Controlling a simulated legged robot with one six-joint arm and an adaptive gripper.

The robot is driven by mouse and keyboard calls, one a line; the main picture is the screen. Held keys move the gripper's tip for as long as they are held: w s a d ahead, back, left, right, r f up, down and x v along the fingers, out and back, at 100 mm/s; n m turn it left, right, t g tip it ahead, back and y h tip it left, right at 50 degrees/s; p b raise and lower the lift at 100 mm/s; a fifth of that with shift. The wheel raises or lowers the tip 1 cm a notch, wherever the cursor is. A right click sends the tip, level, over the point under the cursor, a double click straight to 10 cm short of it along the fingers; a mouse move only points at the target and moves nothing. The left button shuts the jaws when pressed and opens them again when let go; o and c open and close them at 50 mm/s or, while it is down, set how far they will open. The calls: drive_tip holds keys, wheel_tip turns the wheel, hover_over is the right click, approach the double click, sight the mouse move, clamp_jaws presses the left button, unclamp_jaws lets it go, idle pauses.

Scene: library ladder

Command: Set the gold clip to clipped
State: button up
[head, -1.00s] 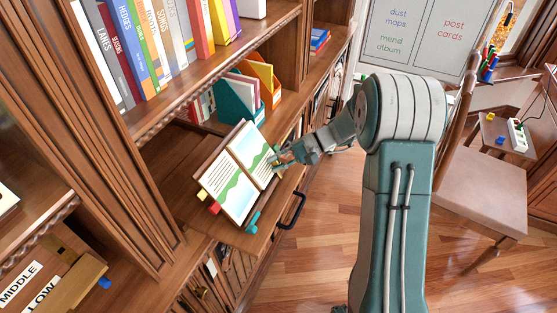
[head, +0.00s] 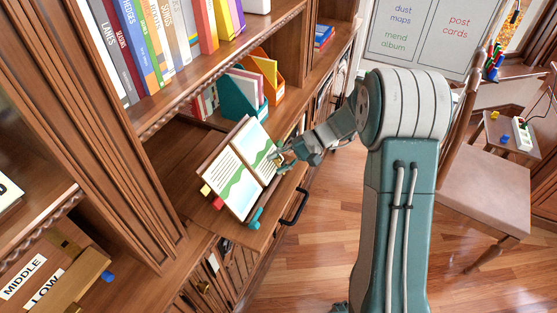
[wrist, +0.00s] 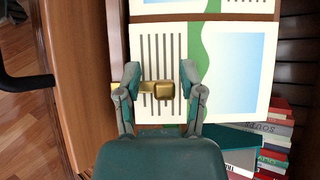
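The open book (head: 236,178) lies tilted on a wooden stand on the lower shelf; its striped page and green-and-blue picture fill the wrist view (wrist: 236,70). The gold clip (wrist: 160,90) is a short bar with a square block at its end. It reaches from the book's edge over the striped page. My gripper (wrist: 160,78) is open, with one finger on each side of the block; I see no clear contact. In the head view my gripper (head: 279,156) is at the book's right edge and hides most of the clip.
A teal clip (head: 256,218) sits at the book's lower edge. Teal and orange file holders (head: 244,97) stand behind it. A black handle (head: 296,208) juts from the cabinet front. A chair (head: 487,196) stands at right. Wooden floor between is open.

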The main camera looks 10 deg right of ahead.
drive_tip(key=shift+r, duration=0.15)
drive_tip(key=shift+w+d+r, duration=0.1)
drive_tip(key=shift+d+r, duration=0.05)
drive_tip(key=shift+d, duration=0.1)
drive_tip(key=v, duration=1.1)
drive_tip(key=shift+d, duration=0.2)
drive_tip(key=s+a+r+n+t+h, duration=0.1)
drive_tip(key=s+a+r+h, duration=0.25)
drive_tip(key=s, duration=0.25)
drive_tip(key=s+a+r+h, duration=0.3)
drive_tip(key=s+r, duration=0.1)
drive_tip(key=s, duration=0.2)
drive_tip(key=s+d+r+n+t+h, duration=0.1)
drive_tip(key=s+t+h, duration=0.4)
drive_tip(key=s, duration=0.8)
drive_tip(key=shift+s+r+n+t+h, duration=0.3)
drive_tip(key=shift+r+n+h, duration=0.05)
drive_tip(key=shift+r+n, duration=0.35)
